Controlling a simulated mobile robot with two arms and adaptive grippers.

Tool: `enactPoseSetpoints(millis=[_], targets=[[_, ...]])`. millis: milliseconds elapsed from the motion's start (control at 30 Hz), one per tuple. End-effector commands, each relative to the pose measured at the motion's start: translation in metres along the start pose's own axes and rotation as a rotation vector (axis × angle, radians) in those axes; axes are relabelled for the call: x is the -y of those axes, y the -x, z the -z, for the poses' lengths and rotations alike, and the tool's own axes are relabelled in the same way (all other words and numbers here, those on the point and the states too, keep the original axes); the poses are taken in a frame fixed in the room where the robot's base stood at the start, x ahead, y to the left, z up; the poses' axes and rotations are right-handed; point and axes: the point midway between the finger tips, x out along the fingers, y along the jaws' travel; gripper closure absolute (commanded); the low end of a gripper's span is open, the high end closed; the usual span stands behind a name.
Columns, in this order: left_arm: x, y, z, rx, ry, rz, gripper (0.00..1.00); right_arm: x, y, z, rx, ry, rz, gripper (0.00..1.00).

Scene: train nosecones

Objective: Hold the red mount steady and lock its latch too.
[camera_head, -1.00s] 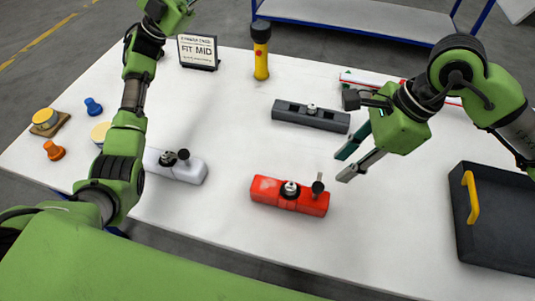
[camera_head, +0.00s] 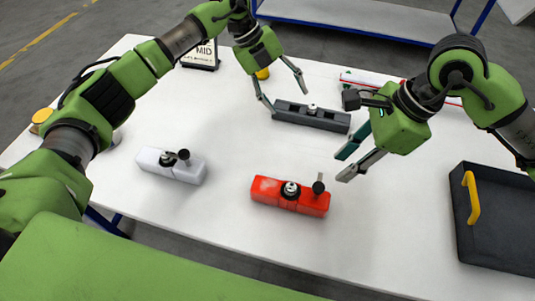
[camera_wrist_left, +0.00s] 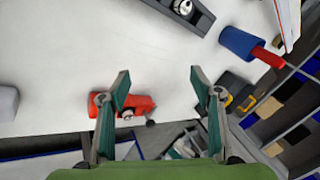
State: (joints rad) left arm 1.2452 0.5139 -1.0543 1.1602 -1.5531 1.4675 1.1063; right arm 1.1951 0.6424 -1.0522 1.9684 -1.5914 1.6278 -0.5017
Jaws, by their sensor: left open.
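The red mount (camera_head: 272,191) lies on the white table near its front edge. A dark round fitting sits on its middle, and the dark latch (camera_head: 318,186) stands up at its right end. My left gripper (camera_head: 286,101) is open and empty in the air by the grey mount, behind the red mount. In the left wrist view the red mount (camera_wrist_left: 137,103) shows beyond the open fingers, partly hidden by the left-hand one. My right gripper (camera_head: 344,166) is open and empty, to the right of and behind the red mount, apart from it.
A grey mount (camera_head: 325,120) lies behind the red one, and a white mount (camera_head: 188,173) lies to its left. A black case (camera_head: 505,215) with a yellow handle stands at the right. The left wrist view shows a blue and red cylinder (camera_wrist_left: 237,43). Table around the red mount is clear.

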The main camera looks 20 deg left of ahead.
Motion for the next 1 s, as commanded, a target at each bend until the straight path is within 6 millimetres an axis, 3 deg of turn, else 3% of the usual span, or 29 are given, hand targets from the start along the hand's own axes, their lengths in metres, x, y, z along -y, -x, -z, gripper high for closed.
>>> enactPoseSetpoints(millis=[233,400,500,600,733,1000], targets=[[0.007,-0.016,0.102,-0.144,-0.676,-0.051,0.42,0.000,0.000,0.000,0.000,0.000,0.000,0.72],[-0.014,-0.026,0.170,-0.284,-1.117,-0.070,0.42,0.000,0.000,0.000,0.000,0.000,0.000,0.72],[-0.035,-0.027,0.199,-0.352,-1.378,-0.102,0.42,0.000,0.000,0.000,0.000,0.000,0.000,0.72],[-0.060,-0.024,0.207,-0.381,-1.631,-0.188,0.42,0.000,0.000,0.000,0.000,0.000,0.000,0.72],[-0.084,-0.014,0.193,-0.366,-1.886,-0.348,0.42,0.000,0.000,0.000,0.000,0.000,0.000,0.72],[-0.102,-0.004,0.171,-0.347,-2.088,-0.524,0.42,0.000,0.000,0.000,0.000,0.000,0.000,0.72]])
